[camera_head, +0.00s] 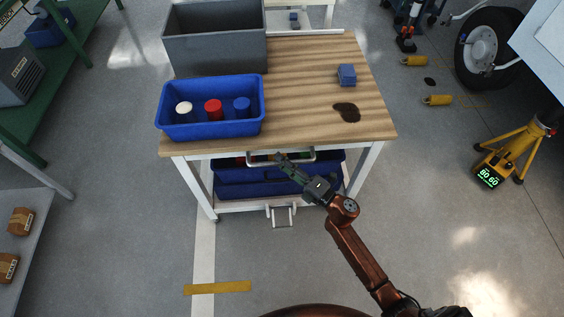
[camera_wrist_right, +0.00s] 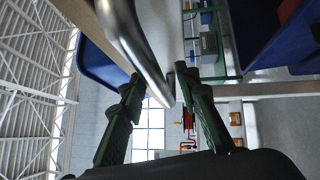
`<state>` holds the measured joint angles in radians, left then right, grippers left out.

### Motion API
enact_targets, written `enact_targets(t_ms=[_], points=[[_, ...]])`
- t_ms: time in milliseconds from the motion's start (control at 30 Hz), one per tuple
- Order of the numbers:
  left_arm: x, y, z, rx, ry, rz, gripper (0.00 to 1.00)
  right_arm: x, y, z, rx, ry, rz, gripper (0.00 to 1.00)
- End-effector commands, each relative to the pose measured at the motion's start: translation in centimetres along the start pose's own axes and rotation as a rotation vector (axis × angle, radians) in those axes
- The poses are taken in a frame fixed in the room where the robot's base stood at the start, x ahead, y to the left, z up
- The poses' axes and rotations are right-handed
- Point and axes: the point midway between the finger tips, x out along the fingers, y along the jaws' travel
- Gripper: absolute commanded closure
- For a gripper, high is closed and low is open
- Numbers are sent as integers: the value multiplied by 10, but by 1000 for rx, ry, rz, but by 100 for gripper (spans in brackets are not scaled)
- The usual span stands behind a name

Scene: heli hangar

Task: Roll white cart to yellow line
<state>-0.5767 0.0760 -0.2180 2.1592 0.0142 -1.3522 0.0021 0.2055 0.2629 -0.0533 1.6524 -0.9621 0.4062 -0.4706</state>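The white cart (camera_head: 183,178) has a wooden top and a white frame, and stands ahead of me. A metal handle (camera_head: 308,154) runs along its near edge; the bar also shows in the right wrist view (camera_wrist_right: 136,42). My right gripper (camera_head: 283,159) is at the handle. In the right wrist view its fingers (camera_wrist_right: 160,100) are spread, with the bar reaching between them; I cannot tell whether they touch it. The yellow line (camera_head: 217,287) is a short strip on the floor, nearer me than the cart, left of centre. My left gripper is not in view.
On the cart top are a grey bin (camera_head: 215,52), a blue tray (camera_head: 210,131) with three cylinders, a blue block (camera_head: 347,75) and a dark stain (camera_head: 347,112). Shelves stand left. A wheel (camera_head: 482,48) and yellow stand (camera_head: 510,152) are right. Floor before the cart is clear.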

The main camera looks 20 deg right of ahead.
Motion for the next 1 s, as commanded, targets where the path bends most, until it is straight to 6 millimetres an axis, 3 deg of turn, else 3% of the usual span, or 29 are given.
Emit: enact_targets(t_ms=[133,567,1000], points=[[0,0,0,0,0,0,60,0,0,0,0,0,0,71],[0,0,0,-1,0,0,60,0,0,0,0,0,0,100],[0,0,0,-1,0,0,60,0,0,0,0,0,-1,100]])
